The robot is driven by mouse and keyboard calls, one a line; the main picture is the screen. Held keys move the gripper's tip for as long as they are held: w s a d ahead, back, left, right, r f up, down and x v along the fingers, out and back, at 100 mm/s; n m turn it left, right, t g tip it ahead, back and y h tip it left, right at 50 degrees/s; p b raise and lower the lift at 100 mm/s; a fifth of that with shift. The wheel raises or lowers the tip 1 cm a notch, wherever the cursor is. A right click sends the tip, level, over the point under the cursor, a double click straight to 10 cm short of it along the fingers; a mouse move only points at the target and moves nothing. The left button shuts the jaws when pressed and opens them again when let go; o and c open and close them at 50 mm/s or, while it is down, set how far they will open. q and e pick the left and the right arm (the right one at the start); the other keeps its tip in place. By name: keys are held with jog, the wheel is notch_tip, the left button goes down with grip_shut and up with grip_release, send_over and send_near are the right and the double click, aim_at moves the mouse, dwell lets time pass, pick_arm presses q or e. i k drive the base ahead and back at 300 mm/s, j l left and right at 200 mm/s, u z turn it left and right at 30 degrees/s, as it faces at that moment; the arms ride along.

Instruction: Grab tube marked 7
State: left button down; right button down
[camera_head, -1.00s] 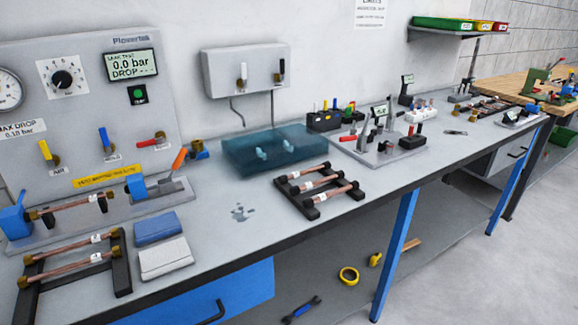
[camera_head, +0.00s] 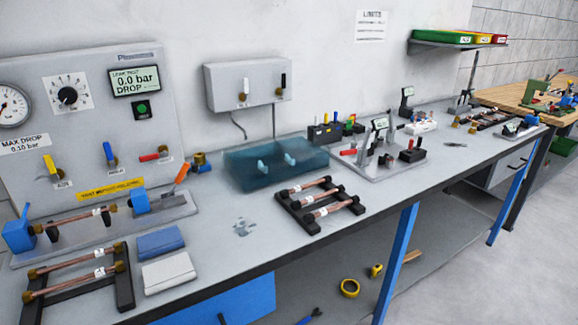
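Several copper tubes with white labels are in view, but the numbers are too small to read, so I cannot tell which is marked 7. Two tubes lie on the black rack at the front left, an upper tube (camera_head: 75,261) and a lower tube (camera_head: 72,283). One tube (camera_head: 78,220) sits in the blue-ended test fixture (camera_head: 150,210). Three tubes, including a middle tube (camera_head: 318,199), lie on the black centre rack (camera_head: 291,213). More tubes (camera_head: 484,121) lie on a rack at the far right. Neither of my grippers is in view.
A translucent blue water tank (camera_head: 250,170) stands behind the centre rack. Blue cloth (camera_head: 160,242) and white cloth (camera_head: 168,273) lie by the left rack. A grey fixture plate (camera_head: 405,168) stands right of the centre rack. The gauge panel (camera_head: 100,130) rises behind.

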aim_at(39, 229)
jog(key=u, duration=1.35)
jog(key=z, duration=0.35)
